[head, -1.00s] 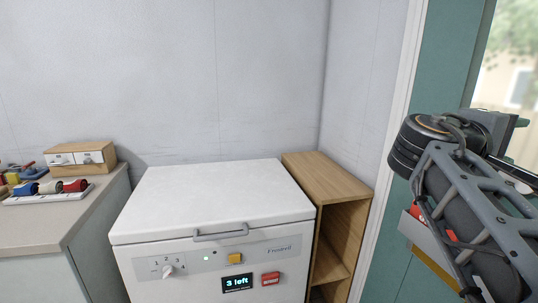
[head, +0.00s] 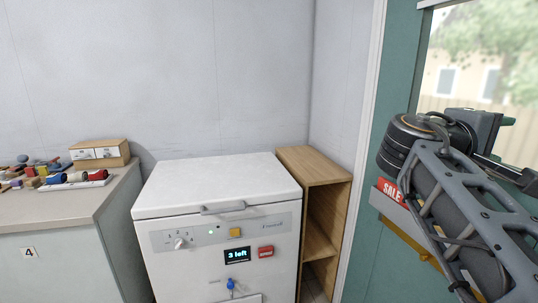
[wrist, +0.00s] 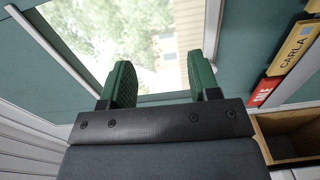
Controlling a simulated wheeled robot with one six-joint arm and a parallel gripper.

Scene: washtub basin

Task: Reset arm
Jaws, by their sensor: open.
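My gripper (wrist: 162,82) is open and empty in the wrist view. Its two green fingers stand apart, with a window and a teal panel behind them. In the head view my arm is folded up at the right, in front of the teal door (head: 372,262). The fingertips cannot be made out clearly there.
A white chest freezer (head: 217,185) with a "3 left" display stands in the middle. A wooden shelf (head: 315,165) is right of it. A counter (head: 60,211) at the left holds a small drawer box (head: 100,153) and several small items. A red SALE sign (head: 391,190) is beside my arm.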

